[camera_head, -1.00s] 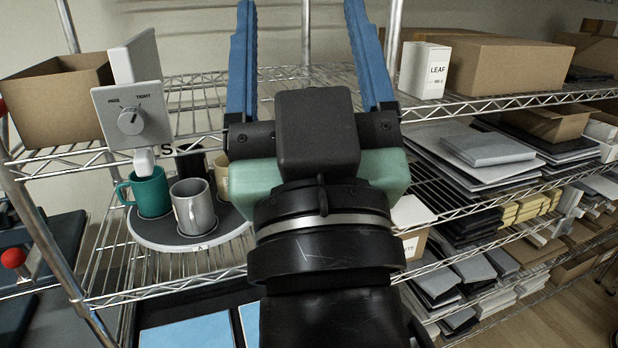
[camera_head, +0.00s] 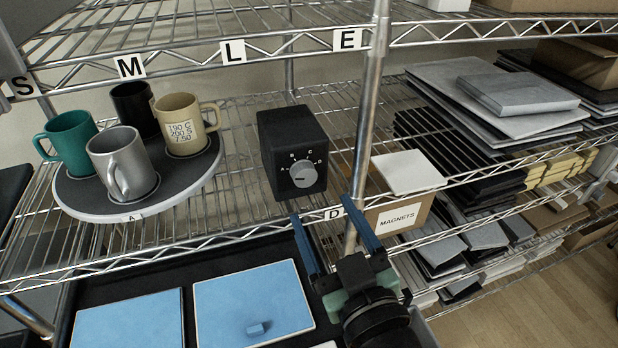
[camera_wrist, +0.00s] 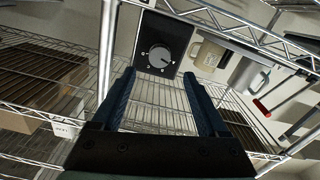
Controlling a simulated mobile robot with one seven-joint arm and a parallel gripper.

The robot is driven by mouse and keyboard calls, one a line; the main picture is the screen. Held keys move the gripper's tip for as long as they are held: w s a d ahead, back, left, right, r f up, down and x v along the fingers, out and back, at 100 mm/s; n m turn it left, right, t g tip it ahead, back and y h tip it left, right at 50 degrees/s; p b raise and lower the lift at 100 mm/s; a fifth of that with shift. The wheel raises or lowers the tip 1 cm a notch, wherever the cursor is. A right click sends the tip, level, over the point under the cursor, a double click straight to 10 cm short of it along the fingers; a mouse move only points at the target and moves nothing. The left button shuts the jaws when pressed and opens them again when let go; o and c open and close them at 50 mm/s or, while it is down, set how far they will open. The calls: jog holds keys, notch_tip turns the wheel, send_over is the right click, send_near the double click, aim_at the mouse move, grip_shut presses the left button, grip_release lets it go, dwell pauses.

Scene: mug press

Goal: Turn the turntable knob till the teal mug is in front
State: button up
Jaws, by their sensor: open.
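The round turntable (camera_head: 100,205) sits on the wire shelf at the left of the head view. The teal mug (camera_head: 70,143) stands at its left side, with the silver mug (camera_head: 121,163) at the front edge above a small "A" label. A black mug and a beige mug with writing stand at the back and right. The turntable knob (camera_head: 304,174) is a grey dial on a black box (camera_head: 291,137); it also shows in the wrist view (camera_wrist: 160,57). My gripper (camera_head: 322,208) is open and empty, below and in front of the dial, not touching it.
A silver post (camera_head: 367,120) rises right of the black box. The magnets box (camera_head: 398,217) lies beyond it. Blue panels (camera_head: 252,300) lie in a dark tray below. The shelf between turntable and box is clear.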

aim_at(307, 178)
jog(key=p+x, duration=0.1)
jog(key=x, duration=0.6)
jog(key=shift+w, duration=0.15)
grip_shut()
